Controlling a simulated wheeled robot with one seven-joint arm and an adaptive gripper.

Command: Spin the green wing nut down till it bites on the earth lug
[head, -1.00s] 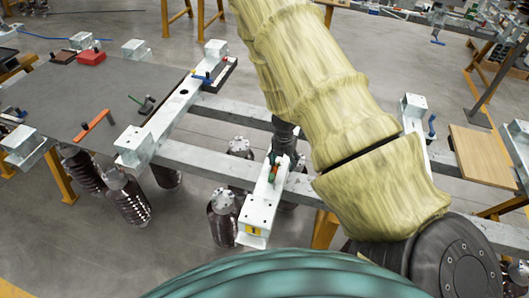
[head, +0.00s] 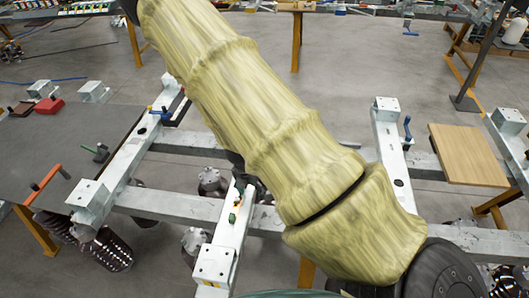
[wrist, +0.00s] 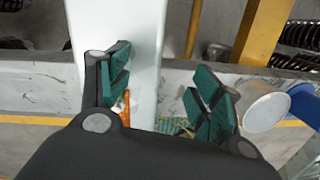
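My gripper (wrist: 163,62) is open in the wrist view, with its dark green finger pads apart over a white-grey steel channel (wrist: 140,25). A small orange piece (wrist: 126,104) shows beside the left finger. A green-and-yellow piece (wrist: 174,126) lies low between the fingers, partly hidden by my gripper's body; I cannot tell whether it belongs to the earth lug. In the head view, small green and orange parts (head: 233,217) show on the short channel (head: 228,240). I cannot tell there which green is wing nut and which is finger pad. My arm hides part of this spot.
Galvanised beams (head: 165,207) run across below the channel. A dark grey table (head: 50,145) with a green-handled tool (head: 98,152) is at left. A wooden board (head: 466,155) is at right. Dark ribbed insulators (head: 105,250) hang or stand below. In the wrist view a pale round part (wrist: 266,110) is close right of the fingers.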

